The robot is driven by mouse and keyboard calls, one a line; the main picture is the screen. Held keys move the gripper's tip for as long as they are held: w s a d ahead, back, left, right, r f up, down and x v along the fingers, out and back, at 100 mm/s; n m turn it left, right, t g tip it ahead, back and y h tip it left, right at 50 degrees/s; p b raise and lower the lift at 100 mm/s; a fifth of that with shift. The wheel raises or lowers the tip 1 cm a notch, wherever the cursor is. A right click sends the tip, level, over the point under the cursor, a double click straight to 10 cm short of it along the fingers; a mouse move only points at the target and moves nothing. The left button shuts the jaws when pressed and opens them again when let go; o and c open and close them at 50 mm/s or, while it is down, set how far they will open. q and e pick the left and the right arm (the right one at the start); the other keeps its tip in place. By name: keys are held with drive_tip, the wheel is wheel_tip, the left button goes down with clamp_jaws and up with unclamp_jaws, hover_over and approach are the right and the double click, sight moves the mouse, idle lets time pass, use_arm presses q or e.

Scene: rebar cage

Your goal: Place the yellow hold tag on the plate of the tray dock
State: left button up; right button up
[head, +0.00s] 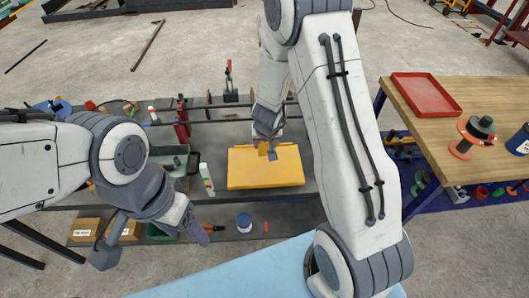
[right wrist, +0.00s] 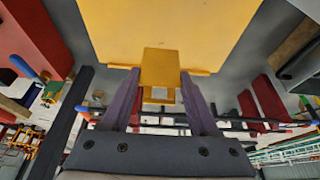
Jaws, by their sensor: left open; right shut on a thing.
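My right gripper (head: 269,150) is over the back edge of a large flat yellow slab (head: 265,170), which looks like the plate of the tray dock. In the right wrist view the gripper (right wrist: 160,88) is shut on a small yellow piece, which looks like the hold tag (right wrist: 160,67). The large yellow surface (right wrist: 170,25) fills the view beyond it. Tag and slab are nearly the same colour, and I cannot tell whether they touch. My left gripper (head: 153,244) is open and empty, low at the left, in front of the bench.
A rail runs behind the slab. At right, a wooden table (head: 470,95) carries a red tray (head: 425,94) and spools. Cardboard boxes (head: 84,229) stand at left.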

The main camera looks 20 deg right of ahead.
sight(265, 152)
drive_tip(key=shift+a+f+b, duration=0.1)
drive_tip(key=shift+f+b, duration=1.7)
drive_tip(key=shift+f, duration=0.45)
drive_tip(key=o, duration=1.3)
